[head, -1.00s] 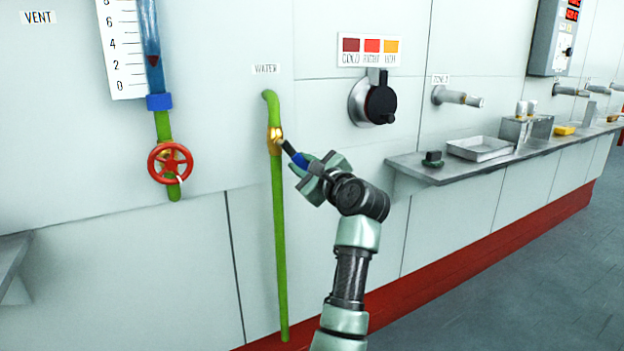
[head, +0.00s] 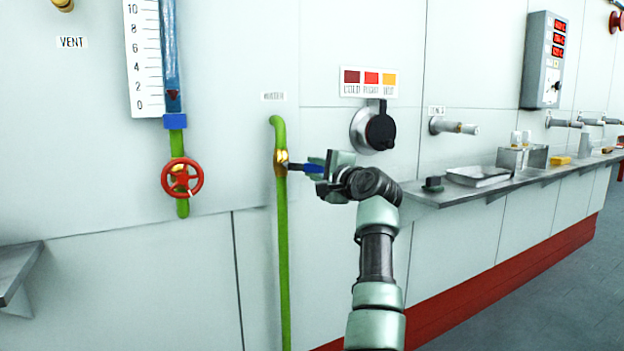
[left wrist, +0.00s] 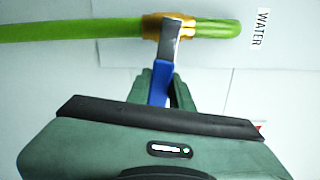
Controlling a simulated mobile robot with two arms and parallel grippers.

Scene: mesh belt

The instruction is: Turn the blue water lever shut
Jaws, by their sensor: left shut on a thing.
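The blue water lever (head: 309,168) sticks out to the right from the brass valve (head: 281,160) on the vertical green pipe (head: 283,260). It lies about level, crosswise to the pipe. My left gripper (head: 322,166) is shut on the lever's blue handle, to the right of the valve. In the left wrist view the blue handle (left wrist: 159,90) lies between my left gripper's fingers (left wrist: 161,94), and its grey metal part (left wrist: 169,42) reaches the brass valve (left wrist: 153,26). The handle's end is hidden by the gripper. My right gripper is not in view.
A red handwheel (head: 182,178) on another pipe is to the left. A black knob (head: 380,131) on a round plate is above right of my gripper. A metal shelf (head: 440,197) with a tray (head: 478,176) juts from the wall at right. Wall between handwheel and pipe is clear.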

